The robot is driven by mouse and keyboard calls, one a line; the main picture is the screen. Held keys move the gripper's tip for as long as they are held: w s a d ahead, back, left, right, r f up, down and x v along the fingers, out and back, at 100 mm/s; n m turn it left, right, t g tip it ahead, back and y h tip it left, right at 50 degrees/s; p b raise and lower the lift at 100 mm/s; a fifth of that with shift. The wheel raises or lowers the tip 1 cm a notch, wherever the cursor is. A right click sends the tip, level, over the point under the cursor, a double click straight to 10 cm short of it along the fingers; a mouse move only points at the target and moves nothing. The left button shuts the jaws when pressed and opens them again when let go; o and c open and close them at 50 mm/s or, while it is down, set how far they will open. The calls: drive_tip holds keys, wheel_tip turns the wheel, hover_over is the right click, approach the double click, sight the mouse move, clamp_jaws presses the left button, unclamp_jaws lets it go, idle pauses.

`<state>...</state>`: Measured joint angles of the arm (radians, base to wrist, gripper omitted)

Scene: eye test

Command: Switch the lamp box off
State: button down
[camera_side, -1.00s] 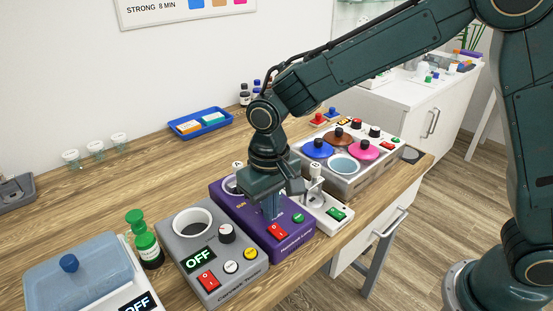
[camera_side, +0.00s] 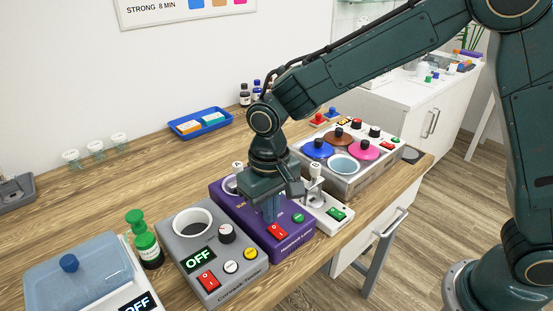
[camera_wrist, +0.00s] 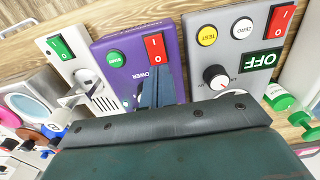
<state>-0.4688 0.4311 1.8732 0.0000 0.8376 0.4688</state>
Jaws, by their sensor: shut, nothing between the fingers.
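The lamp box (camera_side: 292,246) is a purple box in the middle of the bench, with a red rocker switch (camera_side: 278,232) and a green button on its top. In the wrist view, the lamp box (camera_wrist: 112,75) shows the red switch (camera_wrist: 155,47) marked I and O, beside the green button. My gripper (camera_side: 269,218) is shut and empty, pointing down over the box right by the red switch. In the wrist view, the fingers (camera_wrist: 155,88) end just short of the switch. I cannot tell whether they touch it. Which way the switch is tipped is unclear.
A grey tester (camera_side: 238,278) with an OFF display and its own red switch stands close on the left. A white device (camera_side: 322,207) with a lever and green switch stands close on the right. Beyond it is a unit (camera_side: 352,185) with coloured lids.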

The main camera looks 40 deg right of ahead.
drive_tip(key=shift+f, duration=0.7)
idle(0.6)
drive_tip(key=shift+r, duration=0.1)
wheel_tip(320, 180, up, 7)
drive_tip(key=shift+f, duration=0.1)
idle(1.0)
idle(0.3)
drive_tip(key=s+d+r+t, duration=0.3)
drive_tip(key=s+d+r, duration=0.55)
drive_tip(key=d, duration=0.35)
drive_tip(key=s+d+t, duration=0.1)
drive_tip(key=s+d, duration=0.2)
drive_tip(key=s, duration=0.3)
drive_tip(key=s+d+r+t, duration=0.1)
drive_tip(key=s+d, duration=0.3)
drive_tip(key=s, duration=0.2)
drive_tip(key=shift+d+t, duration=0.25)
drive_tip(key=shift+t, duration=0.05)
